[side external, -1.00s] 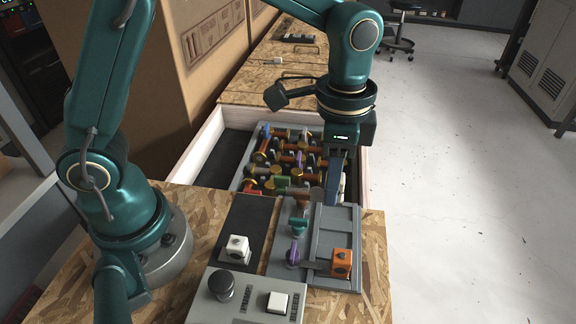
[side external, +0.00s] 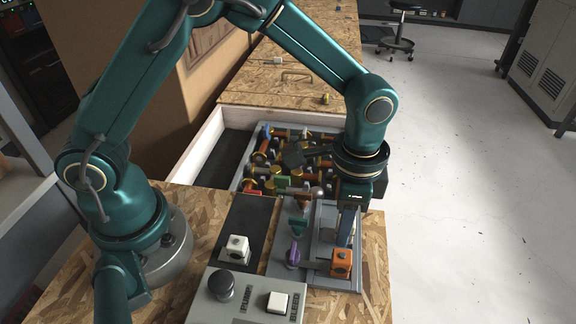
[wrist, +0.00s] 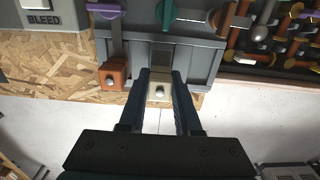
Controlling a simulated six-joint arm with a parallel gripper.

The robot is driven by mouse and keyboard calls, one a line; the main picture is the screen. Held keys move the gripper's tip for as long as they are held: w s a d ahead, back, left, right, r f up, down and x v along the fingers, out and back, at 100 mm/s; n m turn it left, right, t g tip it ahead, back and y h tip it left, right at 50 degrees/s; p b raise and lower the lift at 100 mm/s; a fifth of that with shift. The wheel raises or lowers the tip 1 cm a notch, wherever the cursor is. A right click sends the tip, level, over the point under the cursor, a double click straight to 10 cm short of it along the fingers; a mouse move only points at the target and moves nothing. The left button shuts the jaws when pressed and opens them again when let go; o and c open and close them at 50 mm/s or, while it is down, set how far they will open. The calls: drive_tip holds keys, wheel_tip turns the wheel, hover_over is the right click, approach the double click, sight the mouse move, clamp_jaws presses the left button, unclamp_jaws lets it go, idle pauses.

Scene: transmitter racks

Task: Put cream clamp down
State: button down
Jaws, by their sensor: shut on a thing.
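The cream clamp (wrist: 160,88) is a small pale block with a dark, round-ended bolt, seen in the wrist view between the two dark fingers. My gripper (wrist: 160,92) is shut on it. In the side view my gripper (side external: 345,238) points down over the right part of the grey tray (side external: 318,280), just behind the orange clamp (side external: 341,262). The fingers hide the cream clamp there. In the wrist view the orange clamp (wrist: 114,75) is left of the cream clamp, apart from it. I cannot tell whether the cream clamp touches the tray.
A purple handle (side external: 293,254) and a teal handle (side external: 298,226) stand on the tray's left part. A white block (side external: 236,249) sits on a black mat (side external: 250,220). A grey button box (side external: 245,296) is in front. A crowded rack (side external: 270,170) lies behind.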

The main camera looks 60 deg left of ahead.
drive_tip(key=shift+f, duration=0.25)
drive_tip(key=c, duration=0.6)
unclamp_jaws()
wheel_tip(320, 180, up, 11)
drive_tip(key=shift+r, duration=0.15)
drive_tip(key=s+a+r+n+t, duration=0.3)
drive_tip(key=s+a+r+n, duration=0.15)
drive_tip(key=a, duration=0.25)
drive_tip(key=s+a+f+n+t, duration=0.2)
drive_tip(key=s+a+n, duration=0.2)
drive_tip(key=s+a, duration=0.1)
drive_tip(key=shift+s+a+t, duration=0.3)
drive_tip(key=shift+s+a, duration=0.05)
drive_tip(key=shift+s, duration=0.5)
